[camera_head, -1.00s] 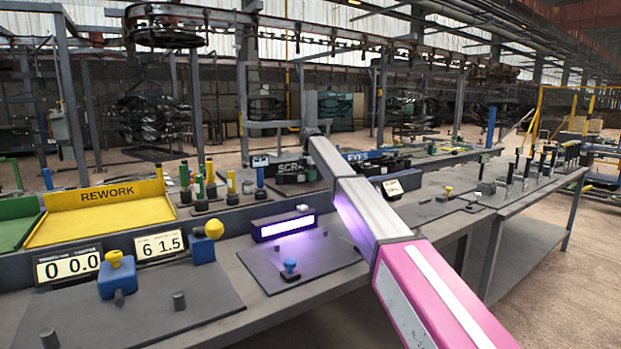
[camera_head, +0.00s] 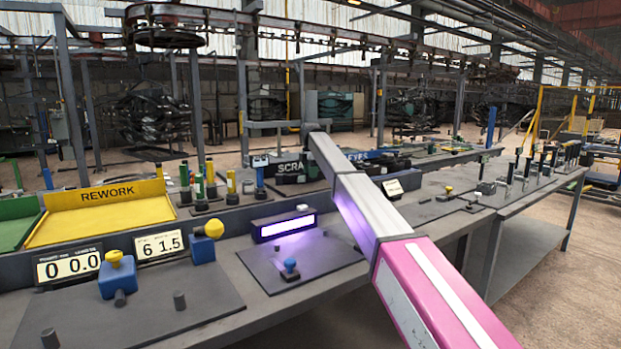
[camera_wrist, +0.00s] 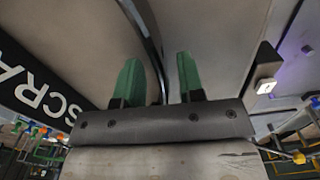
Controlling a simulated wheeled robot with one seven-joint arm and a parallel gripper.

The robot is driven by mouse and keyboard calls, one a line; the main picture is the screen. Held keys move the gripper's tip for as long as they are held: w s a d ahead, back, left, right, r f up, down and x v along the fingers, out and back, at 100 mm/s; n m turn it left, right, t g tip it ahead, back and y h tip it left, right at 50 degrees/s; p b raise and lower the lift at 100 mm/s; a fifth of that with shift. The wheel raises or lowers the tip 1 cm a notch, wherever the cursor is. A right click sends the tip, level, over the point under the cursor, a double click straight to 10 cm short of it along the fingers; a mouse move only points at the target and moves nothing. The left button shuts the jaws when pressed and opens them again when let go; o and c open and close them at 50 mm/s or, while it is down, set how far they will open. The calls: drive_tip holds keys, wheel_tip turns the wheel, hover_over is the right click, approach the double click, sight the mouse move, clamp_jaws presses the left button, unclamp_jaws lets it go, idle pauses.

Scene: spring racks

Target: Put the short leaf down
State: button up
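A dark, narrow, curved strip that looks like the leaf (camera_wrist: 147,35) runs from the top edge down between my fingers in the wrist view. My gripper (camera_wrist: 158,75) has two green fingers standing apart, with a visible gap on both sides of the strip. Its lower end goes out of sight behind the gripper body, and its upper end is cut off. A plain grey surface lies beyond it.
A yellow REWORK tray (camera_head: 100,215) stands at the left, with a green tray (camera_head: 18,225) beside it. A lit lamp bar (camera_head: 284,225) stands over a grey plate (camera_head: 325,262). Number displays (camera_head: 68,265) and blue blocks (camera_head: 117,278) are on the near bench. Several upright posts line the right bench.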

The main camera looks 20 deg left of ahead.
wheel_tip(320, 180, up, 10)
idle(0.4)
drive_tip(key=shift+s, duration=0.1)
